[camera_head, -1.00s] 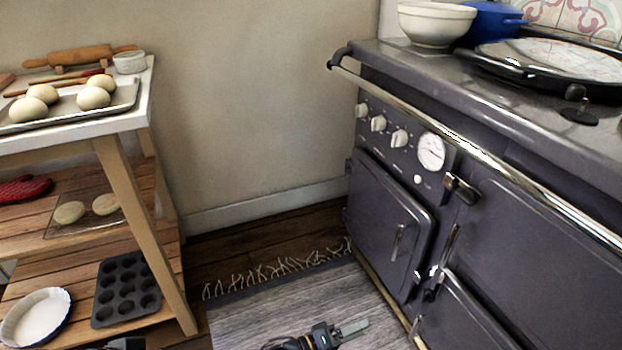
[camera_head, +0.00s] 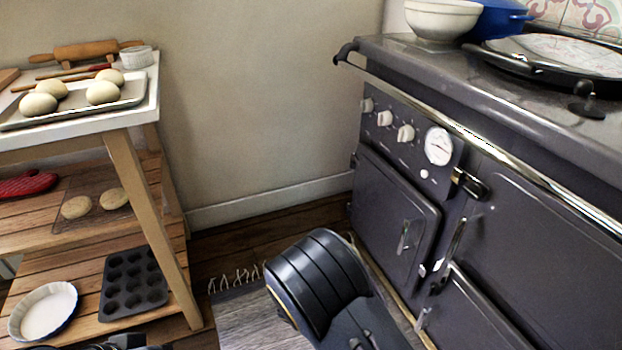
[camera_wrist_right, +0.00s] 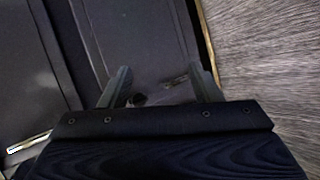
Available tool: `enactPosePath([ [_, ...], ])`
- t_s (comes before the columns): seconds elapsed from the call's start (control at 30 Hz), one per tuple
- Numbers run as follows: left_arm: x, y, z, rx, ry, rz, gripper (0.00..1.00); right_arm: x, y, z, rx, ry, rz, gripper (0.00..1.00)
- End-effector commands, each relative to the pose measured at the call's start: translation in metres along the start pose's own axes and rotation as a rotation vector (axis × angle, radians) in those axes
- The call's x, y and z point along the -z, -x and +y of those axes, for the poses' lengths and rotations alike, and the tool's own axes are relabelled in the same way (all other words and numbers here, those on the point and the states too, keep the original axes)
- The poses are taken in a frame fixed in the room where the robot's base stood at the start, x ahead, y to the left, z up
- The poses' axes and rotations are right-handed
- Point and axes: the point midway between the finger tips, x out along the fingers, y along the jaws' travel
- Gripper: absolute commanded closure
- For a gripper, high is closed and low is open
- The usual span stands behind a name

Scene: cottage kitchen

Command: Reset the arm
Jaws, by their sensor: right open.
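My right arm (camera_head: 318,285) rises from the bottom middle of the head view, and its thick dark link covers part of the rug. My right gripper itself is hidden there. In the right wrist view my right gripper (camera_wrist_right: 160,72) is open, with two dark fingers apart and nothing between them. The dark stove front (camera_wrist_right: 135,40) lies beyond the fingers. A dark part of my left arm (camera_head: 125,342) shows at the bottom left edge of the head view. Its fingers cannot be made out.
The stove (camera_head: 400,195) stands at right with a steel rail (camera_head: 490,147) along its front. A wooden shelf unit (camera_head: 140,190) at left holds dough balls, a muffin tin (camera_head: 134,284) and a pie dish (camera_head: 45,312). A fringed rug (camera_head: 245,320) lies between them.

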Motion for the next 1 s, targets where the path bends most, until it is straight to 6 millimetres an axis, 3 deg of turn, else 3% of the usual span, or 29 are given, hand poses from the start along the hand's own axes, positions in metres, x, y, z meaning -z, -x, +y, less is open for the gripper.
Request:
enactPosePath([
  [0.2, 0.000, 0.000, 0.000, 0.000, 0.000, 0.000, 0.64, -0.029, 0.007, 0.044, 0.424, 0.038, -0.198, 0.43],
  [0.43, 0.000, 0.000, 0.000, 0.000, 0.000, 0.000, 0.64, -0.058, 0.021, 0.096, 0.846, 0.023, -0.223, 0.43],
  [0.7, 0.000, 0.000, 0.000, 0.000, 0.000, 0.000, 0.64, -0.095, 0.035, 0.156, 1.224, -0.085, -0.036, 0.43],
  [1.0, 0.000, 0.000, 0.000, 0.000, 0.000, 0.000, 0.64, -0.128, 0.043, 0.193, 1.368, -0.225, 0.243, 0.43],
])
